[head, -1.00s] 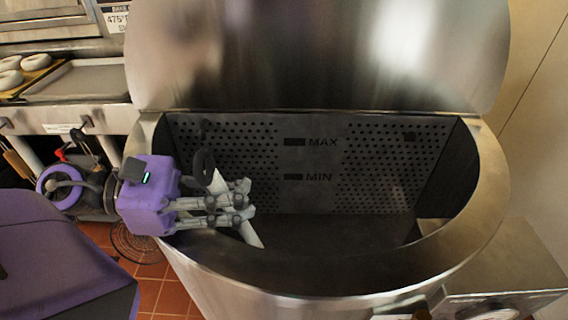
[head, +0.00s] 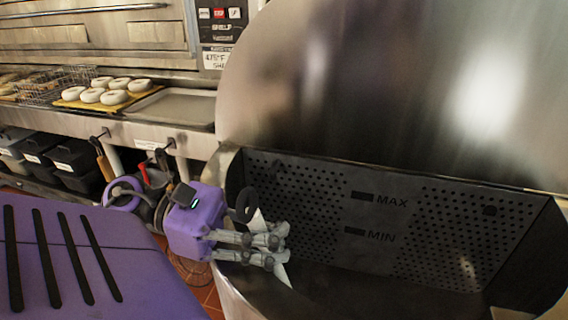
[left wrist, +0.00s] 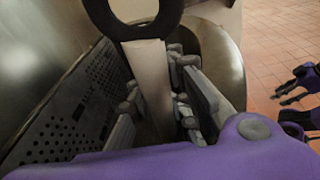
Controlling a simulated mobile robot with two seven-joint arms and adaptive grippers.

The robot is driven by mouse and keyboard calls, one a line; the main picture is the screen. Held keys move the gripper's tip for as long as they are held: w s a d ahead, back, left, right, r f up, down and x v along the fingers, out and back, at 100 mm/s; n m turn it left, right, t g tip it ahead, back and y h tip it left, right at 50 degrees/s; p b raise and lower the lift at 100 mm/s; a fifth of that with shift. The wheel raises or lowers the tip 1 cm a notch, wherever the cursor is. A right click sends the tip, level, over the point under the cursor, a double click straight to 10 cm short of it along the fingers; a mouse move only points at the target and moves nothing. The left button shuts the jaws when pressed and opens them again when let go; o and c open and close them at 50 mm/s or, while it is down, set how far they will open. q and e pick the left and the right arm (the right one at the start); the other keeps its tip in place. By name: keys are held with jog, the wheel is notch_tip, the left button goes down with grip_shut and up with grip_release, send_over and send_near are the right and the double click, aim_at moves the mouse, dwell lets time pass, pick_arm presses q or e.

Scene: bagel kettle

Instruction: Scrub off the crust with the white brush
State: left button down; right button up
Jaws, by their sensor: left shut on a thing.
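My left gripper (head: 278,250) is shut on the white brush (head: 283,274), inside the near left of the kettle (head: 232,290). The brush's pale handle runs between the fingers and has a dark loop (head: 246,203) at its upper end. The handle (left wrist: 149,80) and loop also show in the left wrist view. The brush's lower end is hidden by the fingers and kettle wall. The perforated panel (head: 350,215) with MAX and MIN marks lines the kettle's far side. I cannot make out any crust. My right gripper (left wrist: 292,88) shows partly at the left wrist view's right edge; its opening is unclear.
The raised steel lid (head: 400,90) stands behind the kettle. At left, a counter holds a board of white bagels (head: 115,97), an empty steel tray (head: 180,107) and a wire basket (head: 50,90). Dark bins (head: 75,165) stand below. Tiled floor shows beside the kettle.

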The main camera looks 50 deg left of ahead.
pick_arm(q)
jog(key=s+d+r+p, duration=0.1)
jog(key=r+p, duration=0.9)
jog(key=r, duration=1.3)
jog(key=s+d+r+p, duration=0.1)
jog(key=s+r+p, duration=0.2)
jog(key=r+p, duration=0.7)
notch_tip(320, 180, up, 13)
jog(key=shift+d+r+p, duration=0.1)
jog(key=shift+d+p, duration=0.25)
pick_arm(e)
jog(key=w+r+t, duration=0.1)
jog(key=w+r, duration=0.2)
jog(key=r, duration=0.7)
jog(key=w+r+t, duration=0.1)
jog(key=w+r, duration=0.3)
jog(key=r, duration=0.6)
jog(key=shift+a, duration=0.35)
pick_arm(q)
jog(key=shift+s, duration=0.1)
pick_arm(e)
jog(key=shift+a+r, duration=0.1)
jog(key=shift+r, duration=0.05)
